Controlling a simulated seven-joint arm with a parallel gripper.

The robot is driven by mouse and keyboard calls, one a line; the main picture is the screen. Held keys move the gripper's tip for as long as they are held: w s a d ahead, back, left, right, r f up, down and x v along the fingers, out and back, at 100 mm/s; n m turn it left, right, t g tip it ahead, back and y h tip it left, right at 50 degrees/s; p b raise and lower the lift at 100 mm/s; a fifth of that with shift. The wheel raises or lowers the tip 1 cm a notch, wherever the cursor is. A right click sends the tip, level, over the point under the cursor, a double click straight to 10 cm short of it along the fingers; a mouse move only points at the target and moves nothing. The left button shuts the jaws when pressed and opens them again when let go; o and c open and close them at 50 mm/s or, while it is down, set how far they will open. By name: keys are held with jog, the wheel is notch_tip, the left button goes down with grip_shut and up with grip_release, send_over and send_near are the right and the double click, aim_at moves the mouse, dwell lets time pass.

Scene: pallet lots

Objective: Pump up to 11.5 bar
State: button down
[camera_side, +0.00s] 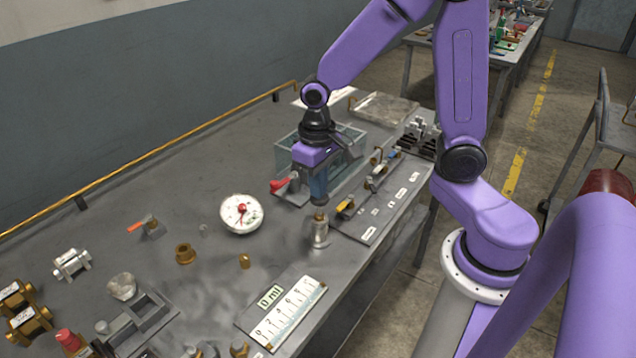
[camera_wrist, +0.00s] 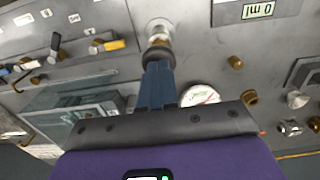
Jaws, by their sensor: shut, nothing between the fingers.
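A round white pressure gauge (camera_side: 241,213) with a red centre lies on the bench. Its reading is too small to tell; it also shows partly hidden in the wrist view (camera_wrist: 200,95). My gripper (camera_side: 319,198) points down with its blue fingers together and empty. A steel cylinder with a brass top (camera_side: 320,235) stands just below and beyond the fingertips; it also shows ahead of the fingers in the wrist view (camera_wrist: 158,28). I cannot tell whether they touch. A red handle (camera_side: 281,185) shows left of my gripper, its body partly hidden.
A clear tank (camera_side: 290,155) stands behind my gripper. A "0 ml" scale plate (camera_side: 258,326) lies in front. Brass fittings (camera_side: 185,253) and an orange-handled valve (camera_side: 150,227) are at left.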

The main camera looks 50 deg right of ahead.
jog(key=shift+s+f, duration=0.1)
jog(key=shift+f, duration=1.75)
notch_tip(320, 180, up, 14)
jog(key=shift+w+r, duration=0.2)
dwell(1.1)
jog(key=r, duration=0.3)
jog(key=shift+s+a+r, duration=0.2)
jog(key=shift+s, duration=0.05)
